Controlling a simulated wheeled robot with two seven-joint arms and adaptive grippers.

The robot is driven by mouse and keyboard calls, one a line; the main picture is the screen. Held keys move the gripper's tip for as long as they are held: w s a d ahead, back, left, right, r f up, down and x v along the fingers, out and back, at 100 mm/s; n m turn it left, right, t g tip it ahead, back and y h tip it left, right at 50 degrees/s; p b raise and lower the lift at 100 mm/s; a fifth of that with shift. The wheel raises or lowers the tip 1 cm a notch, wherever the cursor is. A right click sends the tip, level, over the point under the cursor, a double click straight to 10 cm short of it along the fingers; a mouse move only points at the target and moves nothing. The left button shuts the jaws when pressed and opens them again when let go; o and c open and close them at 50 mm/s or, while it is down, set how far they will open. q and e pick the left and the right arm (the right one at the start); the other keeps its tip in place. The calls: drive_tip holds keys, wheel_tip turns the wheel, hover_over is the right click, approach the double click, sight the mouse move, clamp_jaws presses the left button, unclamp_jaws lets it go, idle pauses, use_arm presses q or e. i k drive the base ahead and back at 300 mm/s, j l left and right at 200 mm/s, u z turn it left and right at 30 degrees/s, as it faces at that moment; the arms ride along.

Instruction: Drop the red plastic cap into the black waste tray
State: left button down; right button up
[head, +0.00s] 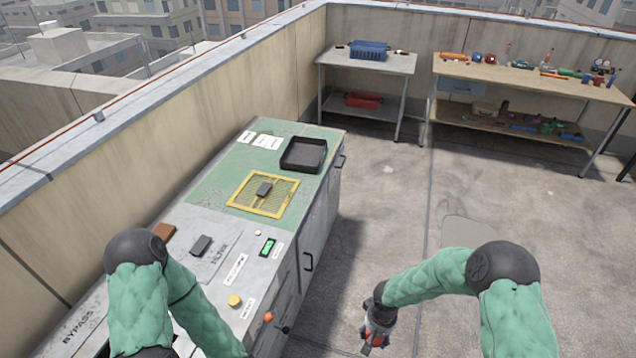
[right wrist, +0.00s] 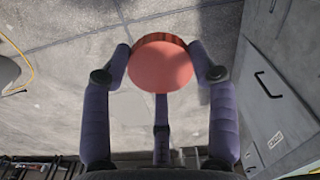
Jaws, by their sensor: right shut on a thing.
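The red plastic cap (right wrist: 160,65) is held between the fingers of my right gripper (right wrist: 162,72), which is shut on it; its round face shows in the right wrist view. In the head view my right gripper (head: 374,342) hangs over the floor to the right of the grey cabinet, pointing down; the cap cannot be made out clearly there. The black waste tray (head: 301,167) sits at the far end of the cabinet top, on the green area, and looks empty. My left arm comes in at the lower left; its gripper is out of view.
The cabinet (head: 313,220) carries a yellow-framed mesh (head: 284,206) with a dark block on it, another dark block (head: 201,246), a yellow button (head: 234,301) and an orange knob (head: 268,317). Two cluttered tables stand at the back wall. The floor (head: 400,220) between is clear.

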sight(308, 157)
drive_tip(key=i+l, duration=1.25)
drive_tip(key=i, duration=0.2)
drive_tip(key=i+l+u, duration=0.2)
drive_tip(key=i+l, duration=0.2)
drive_tip(key=i+l+u, duration=0.15)
drive_tip(key=i+l, duration=0.2)
drive_tip(key=i+l+u, duration=0.2)
drive_tip(key=l, duration=0.4)
drive_tip(key=i, duration=0.1)
